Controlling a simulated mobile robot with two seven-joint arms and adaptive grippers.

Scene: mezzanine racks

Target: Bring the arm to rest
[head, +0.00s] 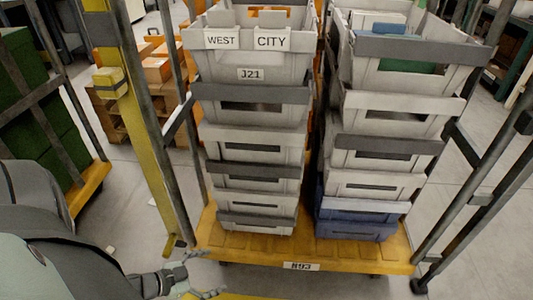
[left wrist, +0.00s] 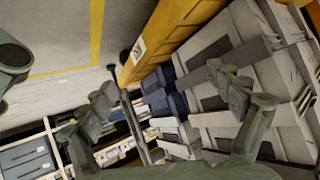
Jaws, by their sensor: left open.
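My left arm (head: 60,235) comes in from the lower left in the head view. My left gripper (head: 200,275) is low, in front of the yellow cart base near its front left corner. In the left wrist view the two fingers of the left gripper (left wrist: 165,97) are spread wide with nothing between them. The gripper appears apart from the cart and the totes. My right gripper is in neither view.
A yellow wheeled cart (head: 300,267) marked 893 carries two tall stacks of grey totes; the left top tote (head: 250,55) reads WEST CITY, J21. Blue totes (head: 355,229) sit at the right stack's bottom. Upright posts (head: 137,110) flank it. Grey floor (head: 110,210) is open at left.

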